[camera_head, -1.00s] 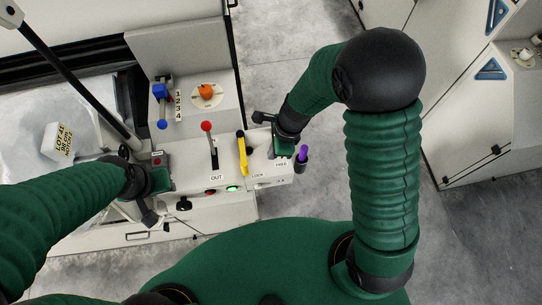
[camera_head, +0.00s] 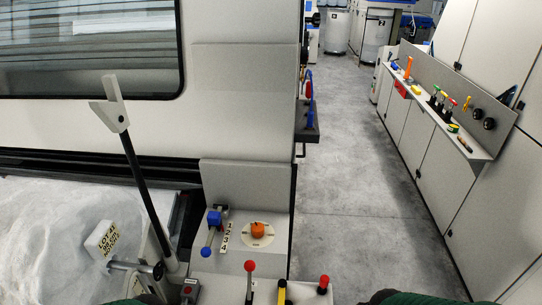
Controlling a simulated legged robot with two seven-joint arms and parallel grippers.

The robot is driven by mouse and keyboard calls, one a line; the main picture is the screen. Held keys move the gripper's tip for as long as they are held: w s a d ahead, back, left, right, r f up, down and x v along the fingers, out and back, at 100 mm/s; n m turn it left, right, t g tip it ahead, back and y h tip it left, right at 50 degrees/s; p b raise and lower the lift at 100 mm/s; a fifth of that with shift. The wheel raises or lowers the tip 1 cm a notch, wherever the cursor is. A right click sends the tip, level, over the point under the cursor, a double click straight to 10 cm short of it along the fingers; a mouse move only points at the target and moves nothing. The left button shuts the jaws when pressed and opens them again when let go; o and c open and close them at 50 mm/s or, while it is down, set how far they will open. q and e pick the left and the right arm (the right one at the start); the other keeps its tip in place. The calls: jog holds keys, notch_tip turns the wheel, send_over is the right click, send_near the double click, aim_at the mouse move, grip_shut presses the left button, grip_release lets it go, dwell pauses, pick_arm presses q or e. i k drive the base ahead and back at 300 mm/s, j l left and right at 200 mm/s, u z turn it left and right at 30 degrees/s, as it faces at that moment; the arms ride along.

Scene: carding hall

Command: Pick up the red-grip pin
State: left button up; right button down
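The shelf on the right holds a short row of upright pieces with coloured grips in dark holders. One has a red grip (camera_head: 452,103) and stands beside a yellow one and a green one. A second red-topped black piece (camera_head: 323,284) shows at the bottom edge, right of a yellow-topped lever. A red ball-topped lever (camera_head: 249,267) stands on the near panel. I cannot tell for certain which red piece is the pin. Green parts of my arms show at the bottom edge. Neither gripper can be made out.
The grey shelf (camera_head: 484,154) also carries an orange handle (camera_head: 408,66), a red box (camera_head: 402,90) and black knobs. A clear floor aisle (camera_head: 342,185) runs between it and the machine (camera_head: 240,110). A white lot block (camera_head: 103,240) lies at left.

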aim_at(324, 280)
jog(key=k, duration=0.1)
jog(key=k+u, duration=0.2)
jog(key=u, duration=0.2)
jog(key=k+j+u, duration=0.1)
jog(key=u, duration=0.3)
jog(key=k+j+u, duration=0.15)
jog(key=u, duration=0.25)
jog(key=l+u, duration=0.15)
jog(key=l, duration=0.3)
jog(key=l+u, duration=0.15)
jog(key=l, duration=0.3)
jog(key=l+u, duration=0.15)
jog(key=l, duration=0.35)
jog(key=k+l+u, duration=0.1)
jog(key=l, duration=0.3)
jog(key=k+l+u, duration=0.15)
jog(key=l, duration=0.3)
jog(key=k+l+u, duration=0.15)
jog(key=l, duration=0.3)
jog(key=i, duration=0.05)
